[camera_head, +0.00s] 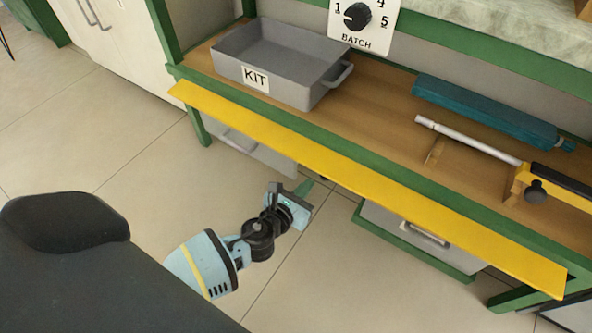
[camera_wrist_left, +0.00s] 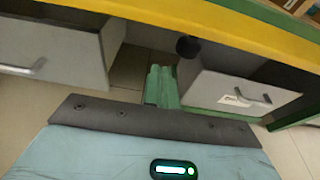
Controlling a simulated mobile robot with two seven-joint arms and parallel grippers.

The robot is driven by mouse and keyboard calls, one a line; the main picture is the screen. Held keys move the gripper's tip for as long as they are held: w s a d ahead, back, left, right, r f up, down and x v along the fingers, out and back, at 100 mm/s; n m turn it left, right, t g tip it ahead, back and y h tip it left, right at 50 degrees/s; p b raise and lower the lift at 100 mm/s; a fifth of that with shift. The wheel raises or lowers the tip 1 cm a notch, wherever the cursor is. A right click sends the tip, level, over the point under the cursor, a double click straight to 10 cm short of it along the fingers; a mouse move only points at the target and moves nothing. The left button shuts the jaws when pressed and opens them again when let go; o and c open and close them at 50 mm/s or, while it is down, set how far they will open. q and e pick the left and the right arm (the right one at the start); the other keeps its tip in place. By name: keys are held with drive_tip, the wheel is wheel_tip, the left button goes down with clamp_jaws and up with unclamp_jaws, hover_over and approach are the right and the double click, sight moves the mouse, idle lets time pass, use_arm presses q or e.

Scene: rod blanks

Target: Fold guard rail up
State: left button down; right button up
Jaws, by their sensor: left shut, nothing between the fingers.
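The guard rail is a long yellow board (camera_head: 365,178) along the front edge of the workbench, sloping outward and down from the green edge. In the left wrist view the yellow rail (camera_wrist_left: 215,25) crosses the top of the picture. My left gripper (camera_head: 308,186) is below and in front of the rail, near its middle, apart from it. In the left wrist view its green fingers (camera_wrist_left: 161,82) are shut and empty, pointing toward the gap between two drawers. My right gripper is not in view.
A grey KIT tray (camera_head: 285,62), a blue-green bar (camera_head: 485,108) and a metal rod (camera_head: 470,140) in a yellow fixture lie on the bench. Under it are grey drawers (camera_wrist_left: 50,50), (camera_wrist_left: 240,95) and a dark round knob (camera_wrist_left: 188,46). The floor in front is clear.

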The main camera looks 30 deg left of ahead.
sight(329, 167)
use_arm(q)
drive_tip(key=r, duration=0.1)
drive_tip(key=r+p, duration=0.1)
drive_tip(key=r, duration=0.1)
drive_tip(key=shift+w+r+p, duration=0.3)
drive_tip(key=shift+r+p, duration=0.05)
